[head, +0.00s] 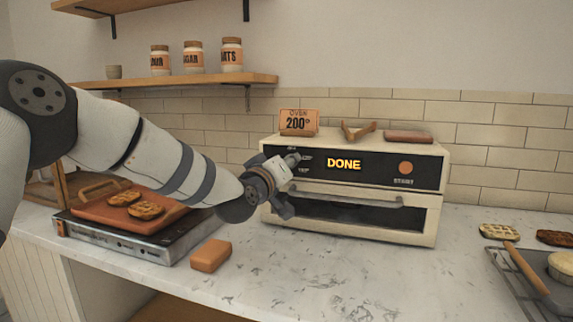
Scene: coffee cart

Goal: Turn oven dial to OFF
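The oven (425,200) is a cream box with a black front panel, standing on the counter against the tiled wall. Its display (344,164) reads DONE in lit letters. An orange round button (405,168) marked START is at the panel's right. My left gripper (292,160) is at the left end of the panel, in front of small white markings. My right gripper is not in view.
A sign (299,122) reading OVEN 200°, a wooden piece (358,130) and a brown block (408,137) sit on the oven. An orange tray (170,222) with waffles rests on a silver appliance. An orange block (210,256) lies in front. The counter's front middle is clear.

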